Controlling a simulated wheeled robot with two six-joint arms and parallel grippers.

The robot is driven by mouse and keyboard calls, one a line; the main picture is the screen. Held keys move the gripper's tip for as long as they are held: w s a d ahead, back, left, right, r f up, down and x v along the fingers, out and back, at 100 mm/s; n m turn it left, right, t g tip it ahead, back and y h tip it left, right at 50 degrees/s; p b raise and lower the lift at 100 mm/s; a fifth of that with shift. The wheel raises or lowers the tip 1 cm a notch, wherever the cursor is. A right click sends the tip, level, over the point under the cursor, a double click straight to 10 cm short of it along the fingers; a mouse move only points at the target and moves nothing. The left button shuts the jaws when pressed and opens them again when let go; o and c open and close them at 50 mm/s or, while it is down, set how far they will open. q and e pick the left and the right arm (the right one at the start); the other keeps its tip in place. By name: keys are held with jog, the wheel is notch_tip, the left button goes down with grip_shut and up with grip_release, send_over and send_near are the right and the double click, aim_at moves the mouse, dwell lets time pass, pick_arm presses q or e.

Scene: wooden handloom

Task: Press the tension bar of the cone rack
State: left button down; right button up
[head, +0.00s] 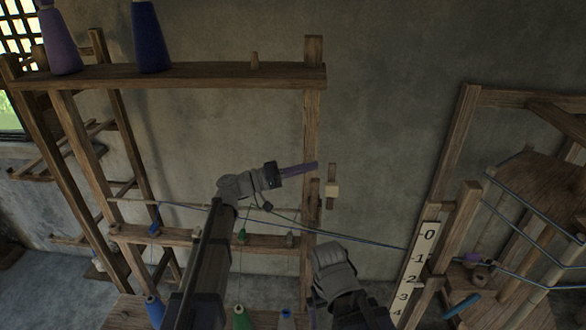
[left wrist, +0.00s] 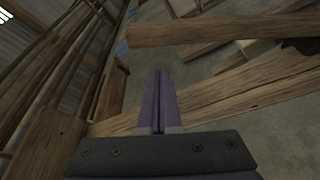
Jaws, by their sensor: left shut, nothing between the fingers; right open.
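The wooden cone rack (head: 312,120) fills the left half of the head view. A short upright wooden piece with a pale block (head: 332,190) is beside its right post; I cannot tell for sure that this is the tension bar. My left gripper (head: 316,164) is shut and empty, its purple fingers pointing right, near the top of that piece in the picture. Contact is not clear. The shut fingers (left wrist: 160,100) also show in the left wrist view, with wooden beams beyond. My right gripper (head: 314,300) is low in the head view, its fingers mostly hidden.
Purple (head: 60,42) and dark blue (head: 150,38) cones stand on the top shelf (head: 200,76). Smaller cones stand lower down. Blue threads run right past a numbered scale (head: 415,270) to another wooden frame (head: 455,150). The wall between the frames is bare.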

pick_arm(q)
jog(key=shift+s+a+f+b, duration=0.15)
jog(key=shift+s+f, duration=0.15)
jog(key=shift+s, duration=0.2)
jog(key=shift+s+d+f+b, duration=0.15)
jog(key=shift+s+f, duration=0.1)
jog(key=shift+s, duration=0.2)
jog(key=shift+s+a+f+b, duration=0.15)
jog(key=shift+s+f, duration=0.15)
jog(key=shift+s, duration=0.2)
pick_arm(e)
jog(key=shift+f, duration=0.85)
